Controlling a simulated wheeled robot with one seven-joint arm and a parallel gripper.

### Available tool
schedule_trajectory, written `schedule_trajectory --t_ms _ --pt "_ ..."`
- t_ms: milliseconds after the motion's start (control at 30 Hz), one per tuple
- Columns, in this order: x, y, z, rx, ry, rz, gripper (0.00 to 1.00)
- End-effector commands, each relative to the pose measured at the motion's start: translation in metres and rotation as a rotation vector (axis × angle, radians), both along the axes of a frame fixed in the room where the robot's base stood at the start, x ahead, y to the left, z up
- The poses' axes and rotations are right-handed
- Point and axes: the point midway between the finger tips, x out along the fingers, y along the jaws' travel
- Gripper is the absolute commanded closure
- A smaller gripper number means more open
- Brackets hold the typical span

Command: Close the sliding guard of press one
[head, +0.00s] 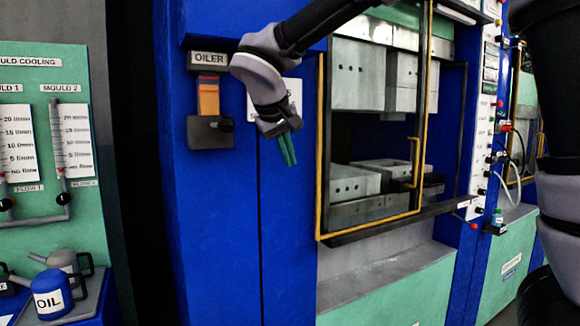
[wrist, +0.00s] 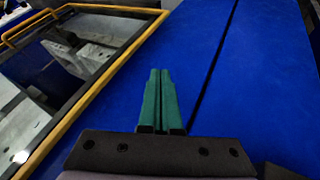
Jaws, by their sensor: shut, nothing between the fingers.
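The sliding guard (head: 321,150) of the press is a yellow-edged frame with a clear pane and a yellow handle (head: 413,163) on its right side. In the head view it stands in front of the press opening, with the grey mould blocks (head: 352,184) showing through it. My gripper (head: 287,150) is shut and empty, its green fingers pointing down, left of the guard's left edge and in front of the blue panel. In the wrist view the fingers (wrist: 158,85) are over the blue panel, with the guard's yellow edge (wrist: 105,83) to their left, apart from them.
An oiler box (head: 210,132) is on the blue panel (head: 285,220) at left. A blue oil can (head: 52,295) stands at lower left by the mould cooling board (head: 45,130). A dark rail (head: 400,221) runs under the guard. A control column (head: 487,110) is at right.

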Motion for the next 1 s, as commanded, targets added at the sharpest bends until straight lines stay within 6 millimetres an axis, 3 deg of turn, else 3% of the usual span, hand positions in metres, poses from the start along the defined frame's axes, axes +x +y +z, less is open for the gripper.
schedule_trajectory --t_ms 400,700,1000 --pt "0.049 -0.017 -0.070 -0.003 0.004 -0.004 1.00" --pt "0.070 -0.047 -0.069 0.000 0.001 -0.002 1.00" --pt "0.072 -0.050 -0.069 0.001 0.002 -0.002 1.00"
